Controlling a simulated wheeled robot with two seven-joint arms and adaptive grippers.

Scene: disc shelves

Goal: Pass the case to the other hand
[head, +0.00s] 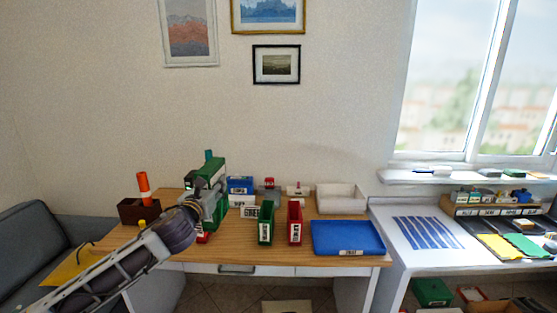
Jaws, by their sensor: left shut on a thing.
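A green case (208,171) with a pale label shows in the head view, above the left part of the wooden desk. My left gripper (211,195) is shut on it, just below its body. The arm comes in from the lower left and hides part of the desk. The case looks tilted, and its lower part is partly hidden by the gripper. My right gripper is not in view.
On the desk (350,259) stand a green bin (266,223), a red bin (295,222), a blue tray (347,238), a white bin (342,199), a blue box (240,185) and a brown holder (140,211). A white side table (400,215) is at right.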

